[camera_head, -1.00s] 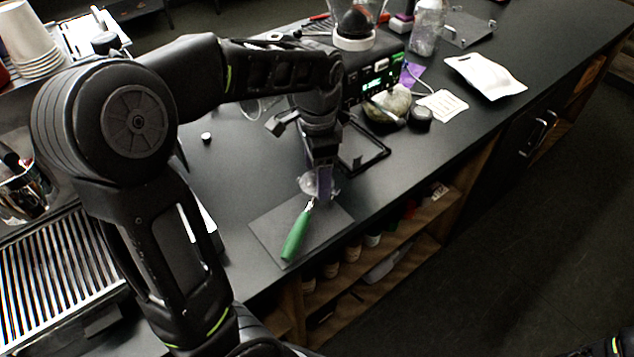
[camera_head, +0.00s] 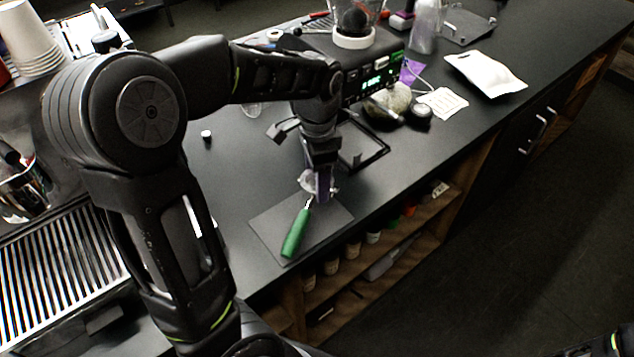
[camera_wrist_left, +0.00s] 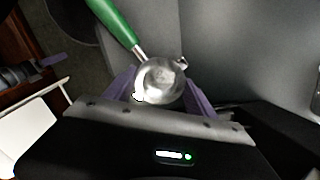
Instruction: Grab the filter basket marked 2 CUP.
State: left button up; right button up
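A portafilter with a green handle (camera_head: 296,234) lies on a dark grey mat (camera_head: 334,217). Its round metal head (camera_wrist_left: 160,82) shows in the left wrist view, with a shiny bowl inside. I cannot read a 2 CUP mark, and I cannot tell a separate basket from the head. My left gripper (camera_head: 321,190) points down at the head end of the portafilter. In the left wrist view its purple fingers (camera_wrist_left: 160,92) stand apart, one on each side of the metal head. Whether they touch it is not clear. My right gripper is out of view.
Behind the gripper are a black frame stand (camera_head: 366,148) and a grinder with a lit display (camera_head: 376,82). A white pouch (camera_head: 486,75) and a white card (camera_head: 442,102) lie to the right. The counter edge is close to the mat, with open shelves below.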

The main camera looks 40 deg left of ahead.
pick_arm(q)
jog(key=c, duration=0.6)
notch_tip(320, 180, up, 10)
jog(key=shift+r+b, duration=0.1)
jog(key=shift+b, duration=0.5)
